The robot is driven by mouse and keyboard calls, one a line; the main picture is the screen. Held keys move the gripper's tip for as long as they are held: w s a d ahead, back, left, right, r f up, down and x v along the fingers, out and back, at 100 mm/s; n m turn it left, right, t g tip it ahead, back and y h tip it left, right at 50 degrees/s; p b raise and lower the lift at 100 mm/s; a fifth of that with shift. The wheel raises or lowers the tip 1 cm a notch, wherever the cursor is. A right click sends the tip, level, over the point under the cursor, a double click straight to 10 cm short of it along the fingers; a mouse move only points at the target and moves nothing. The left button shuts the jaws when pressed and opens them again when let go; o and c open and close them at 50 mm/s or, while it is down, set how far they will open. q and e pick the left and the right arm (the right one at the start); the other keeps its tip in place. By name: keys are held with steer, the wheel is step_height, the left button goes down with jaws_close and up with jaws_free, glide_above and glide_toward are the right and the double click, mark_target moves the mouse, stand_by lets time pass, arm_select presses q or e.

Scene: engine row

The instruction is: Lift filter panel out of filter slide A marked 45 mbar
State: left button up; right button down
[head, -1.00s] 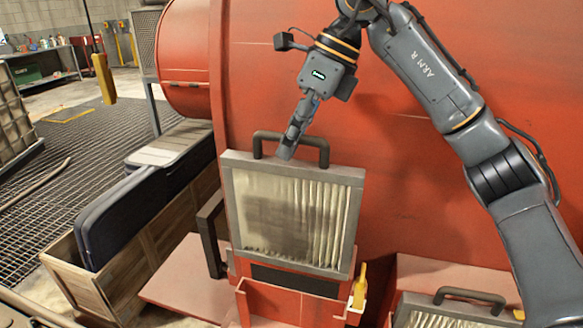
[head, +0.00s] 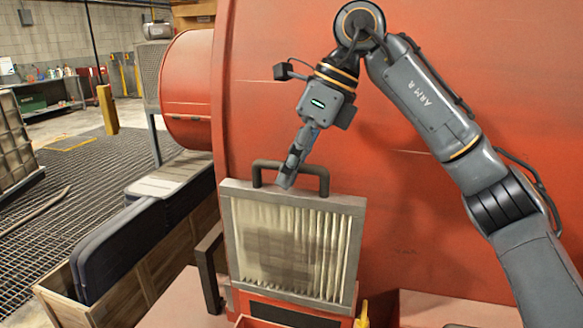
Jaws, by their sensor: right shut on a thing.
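The filter panel (head: 290,246) has a grey frame with pale pleats, a dark smudge in its middle and a dark bar handle on top. My right gripper (head: 286,183) is shut on the handle, left of its middle. The panel hangs upright, slightly tilted. Its bottom frame edge shows just above a dark strip on the red filter slide (head: 254,309) at the bottom of the head view. The slide is mostly cut off, and no 45 mbar mark is readable. I cannot tell whether any part of the panel is still inside. My left gripper is not in view.
A large red housing (head: 450,200) stands right behind the panel. A wooden crate (head: 150,276) with dark padded cases (head: 115,253) is at the left. A yellow lever (head: 363,315) is near the panel's lower right corner. Grated floor lies open at far left.

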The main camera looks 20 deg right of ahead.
steer(key=s+a+b, duration=0.4)
steer(key=s+a, duration=0.5)
steer(key=s, duration=0.4)
stand_by(0.6)
steer(key=shift+d, duration=0.1)
